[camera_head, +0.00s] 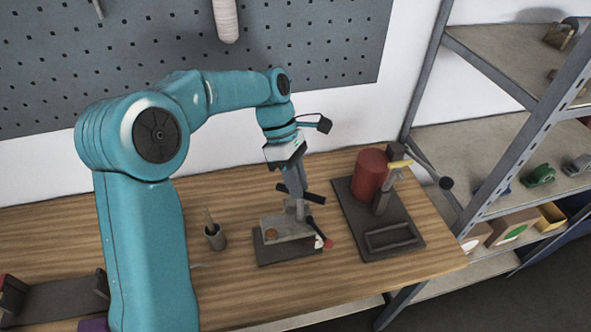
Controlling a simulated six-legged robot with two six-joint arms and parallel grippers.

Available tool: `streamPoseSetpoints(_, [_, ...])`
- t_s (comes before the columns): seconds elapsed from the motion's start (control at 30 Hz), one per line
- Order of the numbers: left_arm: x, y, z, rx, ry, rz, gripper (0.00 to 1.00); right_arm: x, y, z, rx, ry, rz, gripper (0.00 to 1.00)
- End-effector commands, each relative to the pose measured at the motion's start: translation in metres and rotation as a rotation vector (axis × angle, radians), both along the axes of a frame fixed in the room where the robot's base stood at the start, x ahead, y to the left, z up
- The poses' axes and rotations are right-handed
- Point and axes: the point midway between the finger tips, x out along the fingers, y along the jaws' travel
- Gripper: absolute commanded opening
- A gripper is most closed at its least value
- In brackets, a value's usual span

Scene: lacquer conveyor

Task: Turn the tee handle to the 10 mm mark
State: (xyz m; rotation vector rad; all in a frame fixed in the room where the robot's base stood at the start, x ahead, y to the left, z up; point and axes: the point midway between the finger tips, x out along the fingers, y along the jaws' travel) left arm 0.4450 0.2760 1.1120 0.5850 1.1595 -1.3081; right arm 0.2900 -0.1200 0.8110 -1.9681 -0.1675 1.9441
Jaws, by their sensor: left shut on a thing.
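My left arm reaches in from the left, and its gripper (298,190) points down over a small grey fixture (287,229) on a dark base plate. The gripper is shut on the dark tee handle (316,198), whose bar sticks out on both sides of the fingers at the top of a grey post. The fingers hide the middle of the bar. A small white part (319,241) and a red-tipped lever (328,243) sit at the fixture's right side. The 10 mm mark is too small to make out. My right gripper is out of view.
A dark stand with a red cylinder (370,172), a yellow-topped lever (399,164) and a shallow tray (392,237) is close on the right. A small cup (215,237) stands left of the fixture. Metal shelving (500,150) rises beyond the bench's right end.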

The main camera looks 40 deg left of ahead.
Motion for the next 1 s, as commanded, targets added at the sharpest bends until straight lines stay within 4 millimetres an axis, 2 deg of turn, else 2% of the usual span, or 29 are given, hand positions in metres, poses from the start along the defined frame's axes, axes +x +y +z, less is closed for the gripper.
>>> streamPoseSetpoints(0.03, [0.001, -0.001, 0.006, -0.002, 0.000, -0.046, 0.00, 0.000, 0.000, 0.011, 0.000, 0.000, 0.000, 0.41])
streamPoseSetpoints(0.3, [0.004, -0.003, 0.003, -0.002, -0.002, -0.303, 0.00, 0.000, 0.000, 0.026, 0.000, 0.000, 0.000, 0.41])
streamPoseSetpoints(1.0, [0.009, -0.010, 0.000, -0.001, -0.003, -0.968, 0.00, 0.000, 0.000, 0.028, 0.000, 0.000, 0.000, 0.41])
